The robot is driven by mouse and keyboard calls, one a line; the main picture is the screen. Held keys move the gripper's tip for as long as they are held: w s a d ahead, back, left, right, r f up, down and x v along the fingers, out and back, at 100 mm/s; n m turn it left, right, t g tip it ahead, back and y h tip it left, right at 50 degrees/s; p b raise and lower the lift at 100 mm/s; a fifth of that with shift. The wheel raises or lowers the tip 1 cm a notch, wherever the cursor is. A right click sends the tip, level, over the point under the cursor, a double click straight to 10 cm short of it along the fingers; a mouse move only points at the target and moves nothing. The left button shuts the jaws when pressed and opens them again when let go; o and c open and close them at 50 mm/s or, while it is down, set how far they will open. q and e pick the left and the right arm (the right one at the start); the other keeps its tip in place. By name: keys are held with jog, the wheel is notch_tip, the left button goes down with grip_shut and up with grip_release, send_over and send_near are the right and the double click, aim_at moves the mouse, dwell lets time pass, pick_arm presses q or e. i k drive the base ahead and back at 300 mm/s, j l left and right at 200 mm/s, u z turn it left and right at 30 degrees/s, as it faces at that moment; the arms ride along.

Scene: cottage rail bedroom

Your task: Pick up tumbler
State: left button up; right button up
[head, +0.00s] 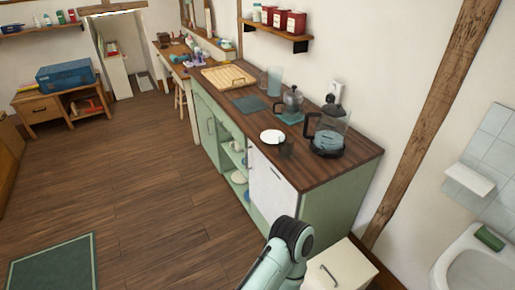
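A tall clear bluish glass (275,82) stands at the back of the dark wooden counter (345,168), near the wall. A second, clear glass (263,82) appears just left of it. A small, dark, see-through cup (287,148) seems to stand near the front edge, beside a round white plate (272,136). I cannot tell which of these is the tumbler. One of my arm links shows at the bottom centre, in front of the counter and apart from these vessels. Neither gripper is in view.
A glass kettle (329,134) with a black handle stands at the right of the counter. A wooden tray (228,77) lies at the far end. A pale cabinet (350,262) stands at the near end. The left floor is largely clear.

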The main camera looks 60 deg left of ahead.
aim_at(285, 141)
jog(key=l+u, duration=0.1)
jog(key=u, duration=1.75)
jog(key=i+j+z, duration=0.15)
jog(key=i+j, duration=0.2)
jog(key=i+j+z, duration=0.1)
jog(key=i+j, duration=0.2)
jog(key=i+j+z, duration=0.15)
jog(key=j, duration=0.4)
jog(key=i+j+z, duration=0.1)
jog(key=i+j, duration=0.3)
